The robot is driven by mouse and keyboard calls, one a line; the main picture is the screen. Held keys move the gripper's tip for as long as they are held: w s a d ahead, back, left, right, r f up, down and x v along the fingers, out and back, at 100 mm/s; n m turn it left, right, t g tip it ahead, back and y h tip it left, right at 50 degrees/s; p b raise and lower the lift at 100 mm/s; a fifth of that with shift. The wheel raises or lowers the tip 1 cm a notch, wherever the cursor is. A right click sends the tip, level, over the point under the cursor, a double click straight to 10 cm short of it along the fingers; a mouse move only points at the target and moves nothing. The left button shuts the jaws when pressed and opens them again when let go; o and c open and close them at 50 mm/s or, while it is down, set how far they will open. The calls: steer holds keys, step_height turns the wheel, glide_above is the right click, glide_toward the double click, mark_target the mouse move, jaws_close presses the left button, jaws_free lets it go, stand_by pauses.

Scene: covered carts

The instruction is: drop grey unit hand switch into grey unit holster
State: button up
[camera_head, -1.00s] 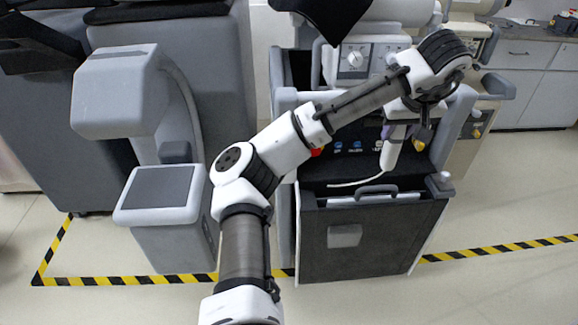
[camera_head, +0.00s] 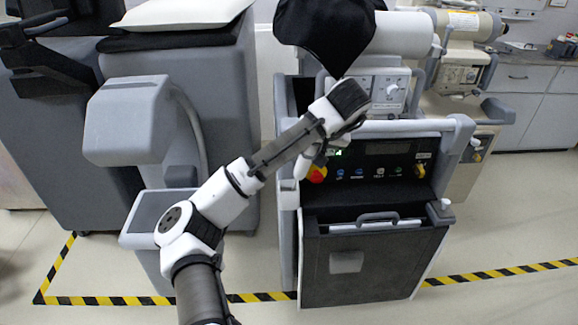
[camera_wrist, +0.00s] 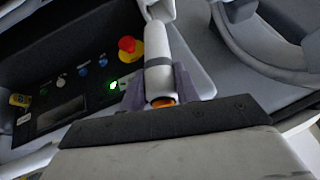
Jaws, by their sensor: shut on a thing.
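The hand switch (camera_wrist: 158,62) is a pale cylinder with a grey band and an orange end, seen in the wrist view. My gripper (camera_wrist: 160,88) is shut on it, with one dark finger on each side. In the head view my gripper (camera_head: 318,154) is at the left side of the grey unit (camera_head: 372,262), and the hand switch (camera_head: 303,166) points down. A small pale cup-like piece (camera_head: 288,195) on the unit's left side, just below the switch, may be the holster. I cannot tell whether the switch touches or enters it.
The control panel (camera_head: 385,160) has a red emergency knob (camera_head: 318,174) close to my gripper, and a lit green light (camera_wrist: 113,86). A grey handle bar (camera_head: 410,127) crosses above the panel. Another grey machine (camera_head: 125,120) stands to the left. Floor at the right is open.

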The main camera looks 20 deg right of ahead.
mark_target(296, 168)
steer(key=f, duration=0.1)
steer(key=w+a+f+p, duration=0.1)
steer(key=f, duration=0.1)
steer(key=a+f, duration=0.1)
steer(key=f, duration=0.1)
steer(key=shift+w+f, duration=0.15)
steer(key=shift+w, duration=0.25)
steer(key=shift+w+a+f+p, duration=0.1)
steer(key=shift+w+a+p, duration=0.15)
steer(key=shift+p, duration=0.25)
steer(key=shift+w+a+g+h+p, duration=0.2)
steer(key=shift+g+h+p, duration=0.1)
steer(key=shift+g, duration=0.1)
steer(key=shift+w+a+f+n+g+h+p, duration=0.1)
steer(key=shift+w+a+f+g+h+p, duration=0.1)
steer(key=shift+f+g+h+p, duration=0.15)
steer(key=shift+w+a+f+n+g+h+p, duration=0.1)
steer(key=shift+w+a+f+h+p, duration=0.15)
steer(key=shift+f+p, duration=0.2)
steer(key=shift+w+a+f+n+g+h+p, duration=0.1)
steer(key=shift+w+a+f+g+h+p, duration=0.15)
steer(key=shift+f, duration=0.2)
steer(key=o, duration=1)
steer(key=shift+o, duration=0.2)
steer(key=shift+s, duration=0.1)
